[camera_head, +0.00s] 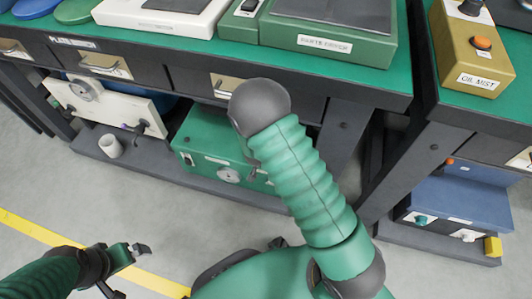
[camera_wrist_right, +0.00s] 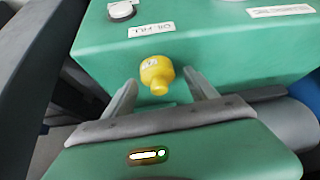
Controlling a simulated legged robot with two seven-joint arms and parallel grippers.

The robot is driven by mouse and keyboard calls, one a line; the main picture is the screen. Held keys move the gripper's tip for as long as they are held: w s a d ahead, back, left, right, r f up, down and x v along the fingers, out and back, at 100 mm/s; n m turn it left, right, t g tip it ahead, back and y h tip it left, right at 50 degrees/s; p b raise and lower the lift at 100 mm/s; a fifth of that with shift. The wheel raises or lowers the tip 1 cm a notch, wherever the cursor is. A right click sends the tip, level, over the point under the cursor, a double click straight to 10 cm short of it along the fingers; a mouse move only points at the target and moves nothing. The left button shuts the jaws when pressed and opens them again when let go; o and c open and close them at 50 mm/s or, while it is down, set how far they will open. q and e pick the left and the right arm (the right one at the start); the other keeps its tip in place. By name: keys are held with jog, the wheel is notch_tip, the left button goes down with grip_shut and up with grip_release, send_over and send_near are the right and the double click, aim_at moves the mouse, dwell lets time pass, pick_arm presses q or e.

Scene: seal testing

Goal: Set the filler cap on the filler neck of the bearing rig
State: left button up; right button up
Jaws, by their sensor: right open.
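A yellow knob-like part (camera_wrist_right: 157,75) with a small label on its top shows in the right wrist view, in front of a green housing (camera_wrist_right: 215,45). It looks like the filler cap, but whether it sits on a neck cannot be told. My right gripper (camera_wrist_right: 160,88) is open, its two grey fingers on either side of the yellow part, with gaps visible. In the head view my right arm hides its own gripper. My left gripper (camera_head: 128,271) is open and empty above the floor at lower left.
A workbench (camera_head: 400,88) with a green top carries several boxes. A green case (camera_head: 200,135) and a white panel unit (camera_head: 105,105) are on its lower shelf. A gold oil mist box (camera_head: 478,50) stands on the bench at right.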

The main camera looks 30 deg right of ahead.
jog(key=s+a+r+n+y+p, duration=0.25)
jog(key=a+r+p, duration=0.2)
jog(key=r, duration=0.35)
jog(key=s+a+r+n+y+p, duration=0.1)
jog(key=s+a+r+p, duration=0.3)
jog(key=a+r, duration=0.3)
jog(key=s+r+n+g+y, duration=0.1)
jog(key=s+r+n+g, duration=0.1)
jog(key=s+r+n, duration=0.3)
jog(key=s+r, duration=0.3)
jog(key=s, duration=0.1)
jog(key=shift+s+r, duration=0.15)
jog(key=shift+r, duration=0.25)
